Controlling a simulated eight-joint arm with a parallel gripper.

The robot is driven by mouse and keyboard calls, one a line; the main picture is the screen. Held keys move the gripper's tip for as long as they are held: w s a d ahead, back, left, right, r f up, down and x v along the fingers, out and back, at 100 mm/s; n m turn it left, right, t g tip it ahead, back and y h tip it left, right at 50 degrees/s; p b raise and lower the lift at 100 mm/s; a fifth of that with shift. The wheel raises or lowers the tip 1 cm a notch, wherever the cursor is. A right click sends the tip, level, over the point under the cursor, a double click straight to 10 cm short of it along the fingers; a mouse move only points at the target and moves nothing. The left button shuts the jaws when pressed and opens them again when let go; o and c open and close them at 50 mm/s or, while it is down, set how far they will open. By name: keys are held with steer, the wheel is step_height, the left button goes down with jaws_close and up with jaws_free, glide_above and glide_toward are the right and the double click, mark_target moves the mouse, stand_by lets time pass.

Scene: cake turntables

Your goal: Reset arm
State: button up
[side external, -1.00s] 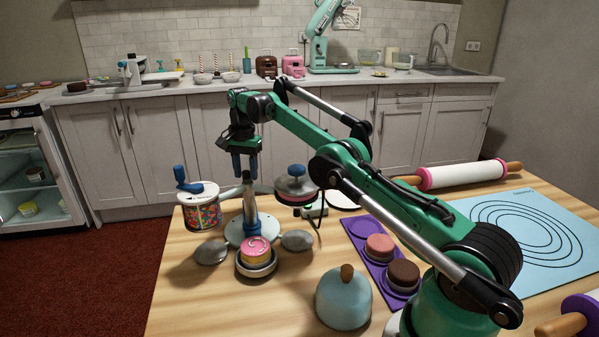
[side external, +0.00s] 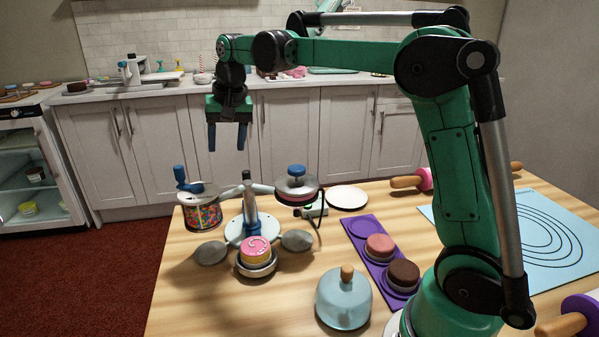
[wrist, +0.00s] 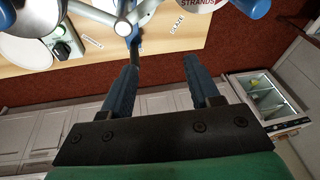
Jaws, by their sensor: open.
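My gripper (side external: 228,138) is open and empty, with its blue fingers pointing down. It hangs in the air above the far edge of the table, clear of the cake stand below. In the wrist view its two fingers (wrist: 165,85) are spread apart with nothing between them. My green arm is raised high at the right of the side view.
A grey stand (side external: 250,222) holds a sprinkle drum (side external: 203,214) and a blue-knobbed disc (side external: 296,185). A pink-topped cake (side external: 256,249) sits at its front. A purple tray (side external: 362,228) holds two cakes. A blue dome (side external: 343,303) stands in front. The air around my gripper is free.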

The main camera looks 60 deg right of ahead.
steer(key=s+a+f+n+t, duration=0.2)
steer(key=s+a+f+n, duration=0.1)
steer(key=s, duration=0.5)
steer(key=s+a+f+n+t, duration=0.2)
steer(key=s+a+f+n, duration=0.1)
steer(key=s, duration=0.5)
steer(key=shift+a+n+y, duration=0.3)
steer(key=shift+a+n, duration=0.4)
steer(key=shift+a, duration=0.25)
steer(key=shift+s, duration=0.1)
